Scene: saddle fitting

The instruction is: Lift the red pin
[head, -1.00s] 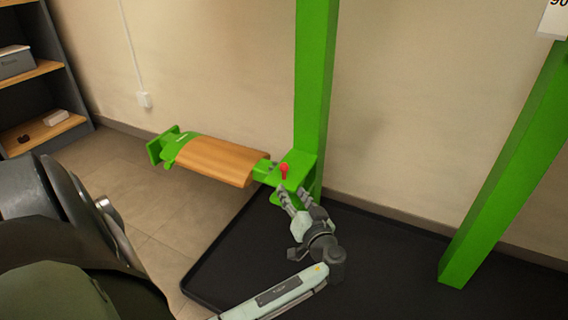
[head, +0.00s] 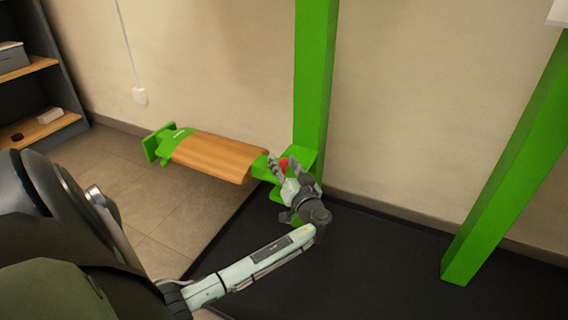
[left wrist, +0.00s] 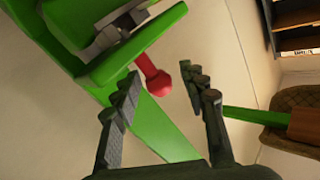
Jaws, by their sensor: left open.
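The red pin (left wrist: 155,76) stands out of the green bracket (left wrist: 125,52) in the left wrist view, its rounded head between my open fingers and a little beyond their tips. My left gripper (left wrist: 158,88) is open, with a finger on either side of the pin and no visible contact. In the head view the red pin (head: 284,163) is partly hidden behind my left gripper (head: 283,170). The green bracket sits on the green upright post (head: 314,80). My right gripper is not in view.
A saddle with a wooden top (head: 215,156) and green end parts extends left from the bracket. A second green post (head: 510,160) stands at the right. A black mat (head: 390,260) covers the floor below. Shelves (head: 35,80) stand at the far left.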

